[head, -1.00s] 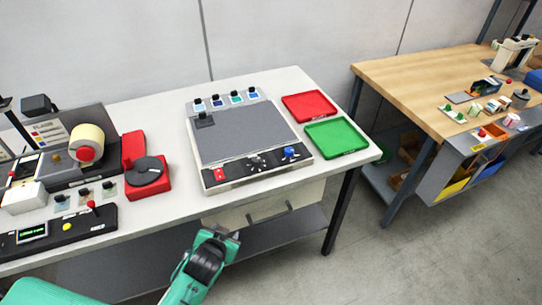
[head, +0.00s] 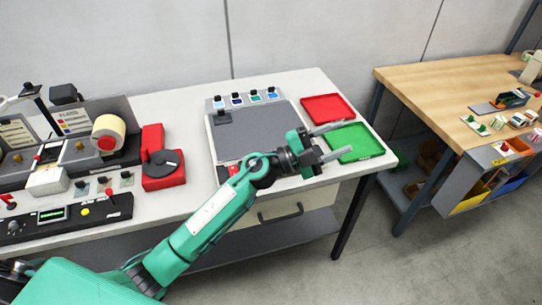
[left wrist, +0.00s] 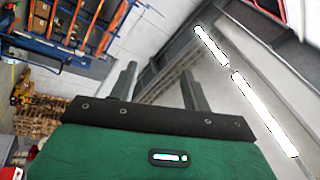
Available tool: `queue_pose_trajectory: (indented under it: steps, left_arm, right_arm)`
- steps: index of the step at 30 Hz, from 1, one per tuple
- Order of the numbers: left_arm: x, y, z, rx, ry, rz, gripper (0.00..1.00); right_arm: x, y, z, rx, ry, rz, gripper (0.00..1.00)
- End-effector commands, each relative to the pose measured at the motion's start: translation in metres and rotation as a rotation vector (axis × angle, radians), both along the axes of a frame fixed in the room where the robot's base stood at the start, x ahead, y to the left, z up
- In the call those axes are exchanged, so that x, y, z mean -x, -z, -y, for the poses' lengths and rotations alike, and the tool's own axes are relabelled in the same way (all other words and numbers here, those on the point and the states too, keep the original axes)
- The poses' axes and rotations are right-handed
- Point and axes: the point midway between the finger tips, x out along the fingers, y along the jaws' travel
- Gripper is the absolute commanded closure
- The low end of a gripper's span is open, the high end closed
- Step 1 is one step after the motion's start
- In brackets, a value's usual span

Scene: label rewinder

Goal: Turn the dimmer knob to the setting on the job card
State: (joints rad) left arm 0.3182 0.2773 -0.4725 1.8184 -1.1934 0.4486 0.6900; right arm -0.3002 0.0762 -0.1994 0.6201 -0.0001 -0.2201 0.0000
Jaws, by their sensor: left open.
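My left gripper (head: 345,140) is open and empty, in front of and above the right part of a grey-topped inspection panel (head: 255,128). Its fingers point right, over the green tray in the picture. The panel's front control strip, where a blue knob showed earlier, is now mostly hidden behind my arm and gripper; only a red switch (head: 231,169) shows at its left end. In the left wrist view, the two fingers (left wrist: 158,85) stand apart with nothing between them. I cannot tell which printed card is the job card. My right gripper is not in view.
A red tray (head: 328,107) and a green tray (head: 375,146) lie right of the panel. A red box with a black dial (head: 163,163) and the rewinder with its label roll (head: 108,130) stand left. A wooden bench (head: 425,85) stands right, across a gap.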

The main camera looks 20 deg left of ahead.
Motion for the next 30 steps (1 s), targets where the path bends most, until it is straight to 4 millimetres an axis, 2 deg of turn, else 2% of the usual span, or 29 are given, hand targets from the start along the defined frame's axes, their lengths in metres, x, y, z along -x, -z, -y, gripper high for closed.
queue_pose_trajectory:
  steps: [3,5,8,11,14,19,24,27,30]
  left_arm:
    - [0.002,0.005,0.024,-0.208,0.167,0.068,0.51]
    - [0.003,0.013,0.031,-0.327,0.244,0.084,0.51]
    - [0.0,0.032,0.033,-0.538,0.353,0.083,0.51]
    - [-0.008,0.051,0.022,-0.763,0.431,0.05,0.51]
    - [-0.021,0.066,-0.003,-0.999,0.475,-0.017,0.51]
    - [-0.047,0.075,-0.068,-1.387,0.468,-0.209,0.51]
    - [-0.065,0.059,-0.135,-1.672,0.381,-0.43,0.51]
    - [-0.069,0.048,-0.161,-1.765,0.333,-0.525,0.51]
    - [-0.07,0.042,-0.174,-1.811,0.305,-0.579,0.51]
  right_arm:
    - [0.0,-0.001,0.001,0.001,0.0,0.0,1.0]
    - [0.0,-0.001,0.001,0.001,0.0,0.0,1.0]
    - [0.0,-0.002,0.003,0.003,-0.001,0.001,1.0]
    - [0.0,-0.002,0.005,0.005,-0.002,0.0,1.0]
    - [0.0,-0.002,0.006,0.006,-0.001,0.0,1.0]
    - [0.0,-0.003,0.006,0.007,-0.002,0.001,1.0]
    - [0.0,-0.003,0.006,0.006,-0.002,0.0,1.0]
    - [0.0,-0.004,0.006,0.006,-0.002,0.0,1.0]
    - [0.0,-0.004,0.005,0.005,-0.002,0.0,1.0]
